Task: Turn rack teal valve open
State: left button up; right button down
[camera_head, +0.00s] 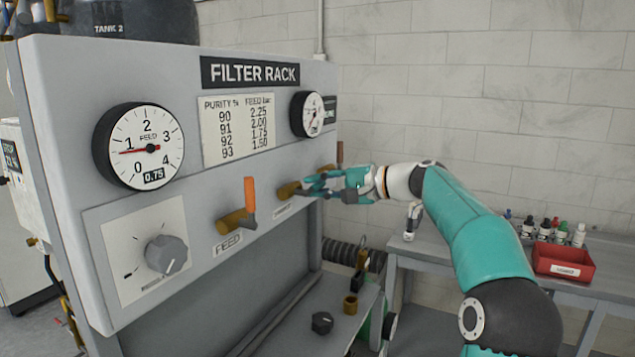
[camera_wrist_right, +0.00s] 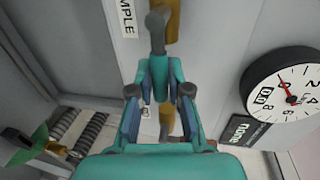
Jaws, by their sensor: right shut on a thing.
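The grey filter rack (camera_head: 300,165) fills the left of the head view. A valve with a brass body (camera_head: 288,190) sticks out of its face, right of the FEED valve. In the wrist view its grey lever arm (camera_wrist_right: 158,32) leads to a teal handle (camera_wrist_right: 160,72). The handle runs along the line of the pipe's label, which reads "MPLE" where visible. My right gripper (camera_head: 335,183) is at this valve, its fingers shut on the teal handle. The fingers partly hide the handle in the head view. My left gripper is not in view.
The FEED valve with an orange handle (camera_head: 250,193) stands left of the gripped valve. Another valve with a brown handle (camera_head: 339,153) is just beyond my gripper. Gauges (camera_head: 140,147) and a grey knob (camera_head: 166,254) are on the panel. A bench with a red bin (camera_head: 563,262) is at right.

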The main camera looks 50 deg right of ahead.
jog(key=shift+f, duration=0.2)
jog(key=c, duration=1.1)
grip_release()
jog(key=shift+w+d, duration=0.1)
jog(key=shift+d, duration=0.05)
jog(key=shift+r, duration=0.1)
jog(key=v, duration=1.2)
